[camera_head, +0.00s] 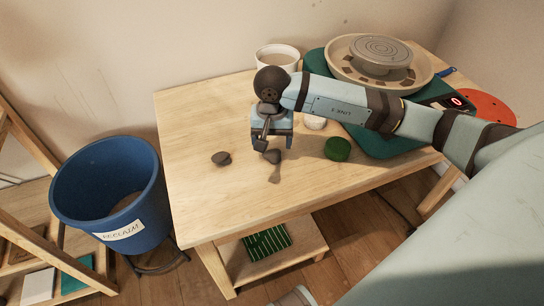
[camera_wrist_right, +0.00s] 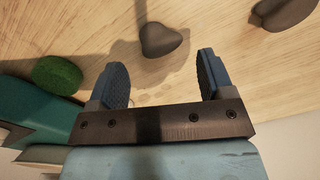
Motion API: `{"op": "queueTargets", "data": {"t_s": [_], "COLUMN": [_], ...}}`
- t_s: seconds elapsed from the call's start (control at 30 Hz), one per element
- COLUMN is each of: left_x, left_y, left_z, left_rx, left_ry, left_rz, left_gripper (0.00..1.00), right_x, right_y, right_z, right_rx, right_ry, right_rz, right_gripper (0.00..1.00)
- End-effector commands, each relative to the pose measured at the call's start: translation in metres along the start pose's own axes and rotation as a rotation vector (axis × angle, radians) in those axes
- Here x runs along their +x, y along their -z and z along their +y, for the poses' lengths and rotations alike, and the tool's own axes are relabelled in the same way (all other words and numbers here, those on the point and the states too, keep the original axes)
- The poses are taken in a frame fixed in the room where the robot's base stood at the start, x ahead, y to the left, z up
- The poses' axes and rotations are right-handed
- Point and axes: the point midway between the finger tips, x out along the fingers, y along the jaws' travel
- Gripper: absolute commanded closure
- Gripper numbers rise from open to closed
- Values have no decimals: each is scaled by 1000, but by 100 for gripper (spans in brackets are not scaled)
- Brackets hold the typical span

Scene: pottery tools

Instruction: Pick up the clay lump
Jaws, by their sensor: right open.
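Two dark grey-brown clay lumps lie on the wooden table. One clay lump (camera_head: 272,156) is just below my right gripper (camera_head: 272,145) in the head view. In the right wrist view this lump (camera_wrist_right: 162,40) shows ahead of the gap between the fingers of my right gripper (camera_wrist_right: 162,72), apart from them. The right gripper is open and empty, pointing down. The second lump (camera_head: 221,158) lies to the left on bare wood, and it shows at the top right of the right wrist view (camera_wrist_right: 281,12). My left gripper is not in view.
A green round sponge (camera_head: 338,149) lies right of the gripper. A white pot (camera_head: 277,58) stands behind it. The pottery wheel (camera_head: 380,55) is on a teal base at the back right. A blue bucket (camera_head: 107,185) stands left of the table. The table's left front is clear.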

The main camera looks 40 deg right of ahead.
Motion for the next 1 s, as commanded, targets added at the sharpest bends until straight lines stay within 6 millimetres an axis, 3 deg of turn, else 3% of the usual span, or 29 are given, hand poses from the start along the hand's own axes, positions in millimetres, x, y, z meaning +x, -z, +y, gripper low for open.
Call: {"op": "queueTargets", "data": {"t_s": [0.27,0.4,0.63,0.87,1.0], "left_x": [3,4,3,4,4], "left_y": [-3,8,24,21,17], "left_z": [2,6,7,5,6], "left_rx": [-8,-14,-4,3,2], "left_ry": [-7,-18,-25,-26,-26], "left_rz": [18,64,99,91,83], "left_gripper": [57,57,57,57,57], "right_x": [34,51,51,51,51], "right_y": [-1,0,0,0,0], "right_z": [0,0,0,0,0], "right_rx": [1,2,1,1,1], "right_ry": [-1,0,1,1,1], "right_rz": [-4,-3,0,-1,0], "right_gripper": [25,25,25,77,77]}}
